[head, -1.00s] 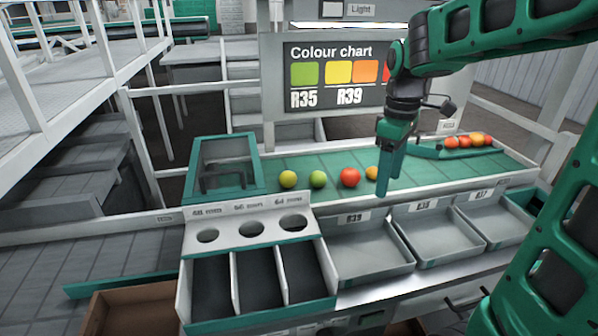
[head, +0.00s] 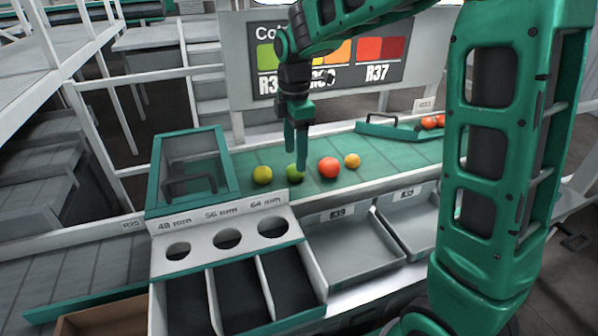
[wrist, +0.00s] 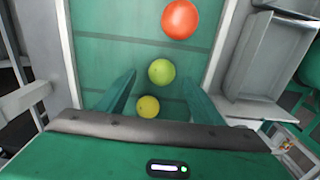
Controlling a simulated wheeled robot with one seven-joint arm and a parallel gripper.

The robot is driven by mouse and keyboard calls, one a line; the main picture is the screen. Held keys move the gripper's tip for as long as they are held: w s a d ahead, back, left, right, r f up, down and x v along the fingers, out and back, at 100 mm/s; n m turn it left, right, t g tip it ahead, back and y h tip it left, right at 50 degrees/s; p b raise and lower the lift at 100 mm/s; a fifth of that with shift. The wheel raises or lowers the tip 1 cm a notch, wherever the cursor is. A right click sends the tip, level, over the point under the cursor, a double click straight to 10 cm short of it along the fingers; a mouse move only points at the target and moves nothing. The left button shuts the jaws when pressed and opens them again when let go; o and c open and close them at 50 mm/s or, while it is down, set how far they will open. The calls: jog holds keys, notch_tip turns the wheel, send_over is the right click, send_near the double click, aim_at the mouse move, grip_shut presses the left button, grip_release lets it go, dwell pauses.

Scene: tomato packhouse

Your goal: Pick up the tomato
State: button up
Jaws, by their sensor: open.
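A row of tomatoes sits on the green belt (head: 395,158): yellow (head: 262,175), green (head: 292,174), red (head: 328,168) and a smaller orange one (head: 352,160). My gripper (head: 296,158) is open and empty, pointing down over the belt, and one finger partly covers the green tomato. In the wrist view the yellow tomato (wrist: 148,106) and green tomato (wrist: 161,72) show between my spread fingers (wrist: 161,88). The red tomato (wrist: 181,19) lies beyond the fingertips. I cannot tell the exact height of the fingers above the belt.
A green-framed box (head: 152,180) stands left of the row. In front are a sizing panel with round holes (head: 210,222) and grey trays (head: 350,262). A colour chart board (head: 245,75) stands behind. More red tomatoes (head: 433,122) lie beside a green guide (head: 385,128) at right.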

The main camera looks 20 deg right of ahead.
aim_at(295, 173)
notch_tip(295, 173, down, 5)
jog(key=shift+s+a+f, duration=0.1)
jog(key=shift+s, duration=0.05)
jog(key=c, duration=0.8)
